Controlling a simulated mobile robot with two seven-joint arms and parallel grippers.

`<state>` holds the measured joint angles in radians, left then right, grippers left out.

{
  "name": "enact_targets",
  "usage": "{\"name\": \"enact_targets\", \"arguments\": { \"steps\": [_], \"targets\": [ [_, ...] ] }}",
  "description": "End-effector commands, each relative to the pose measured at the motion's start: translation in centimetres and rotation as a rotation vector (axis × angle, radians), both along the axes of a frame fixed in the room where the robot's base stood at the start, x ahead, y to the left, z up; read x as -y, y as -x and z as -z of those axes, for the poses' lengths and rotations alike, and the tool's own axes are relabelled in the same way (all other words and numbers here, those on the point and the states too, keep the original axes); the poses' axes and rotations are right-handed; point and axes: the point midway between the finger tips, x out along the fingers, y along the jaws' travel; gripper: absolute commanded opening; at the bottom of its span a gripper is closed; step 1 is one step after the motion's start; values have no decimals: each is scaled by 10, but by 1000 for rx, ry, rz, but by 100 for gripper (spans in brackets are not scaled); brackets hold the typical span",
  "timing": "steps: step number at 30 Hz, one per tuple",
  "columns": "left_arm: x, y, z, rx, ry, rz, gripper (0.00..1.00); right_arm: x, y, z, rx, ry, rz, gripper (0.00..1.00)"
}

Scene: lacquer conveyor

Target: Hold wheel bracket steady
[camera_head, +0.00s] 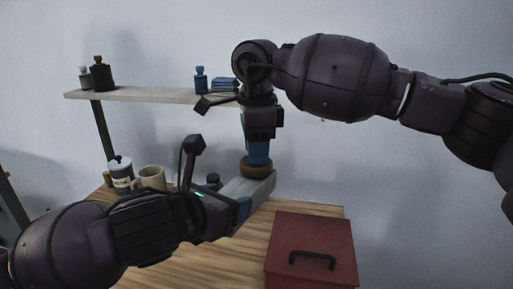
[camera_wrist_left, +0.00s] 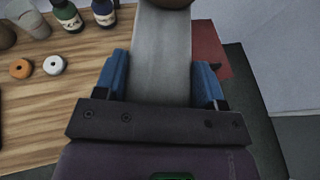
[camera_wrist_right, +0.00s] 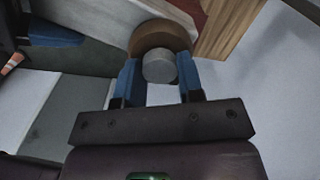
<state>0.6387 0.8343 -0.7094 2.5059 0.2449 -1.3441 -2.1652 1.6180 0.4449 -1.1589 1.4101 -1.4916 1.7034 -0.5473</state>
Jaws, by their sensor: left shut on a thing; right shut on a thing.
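The wheel bracket, a long pale grey block (camera_head: 262,190), stands out over the far edge of the wooden table. My left gripper (camera_head: 241,212) is shut on it; in the left wrist view the block (camera_wrist_left: 163,55) lies between the blue fingers. A brown ring-shaped wheel (camera_head: 250,170) is at the block's far end. My right gripper (camera_head: 258,152) comes down from above, shut on the wheel. Whether the wheel is fully seated is hidden.
A red box (camera_head: 312,236) with a black handle stands on the table (camera_head: 225,265) at right. Mugs (camera_head: 151,178) and a jar stand at left. A shelf (camera_head: 150,95) holds bottles behind.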

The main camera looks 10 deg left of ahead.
Motion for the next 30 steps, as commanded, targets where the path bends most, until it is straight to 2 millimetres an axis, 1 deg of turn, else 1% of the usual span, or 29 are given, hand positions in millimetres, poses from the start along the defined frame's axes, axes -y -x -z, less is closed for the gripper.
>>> {"name": "enact_targets", "arguments": {
  "steps": [1,15,21,25,30],
  "targets": [
    [2,2,-2,5,3,10,0,1,-2,-1,5,-2,-58,6],
    [2,3,-2,5,3,12,0,1,-3,-1,8,-5,-727,6],
    [2,3,-2,5,3,13,0,1,-3,-2,8,-6,-979,6],
    [3,3,-2,5,4,14,0,0,-3,-2,9,-6,-1063,6],
    [2,3,-2,5,3,13,0,0,-3,-2,9,-6,-1059,6]
  ]
}}
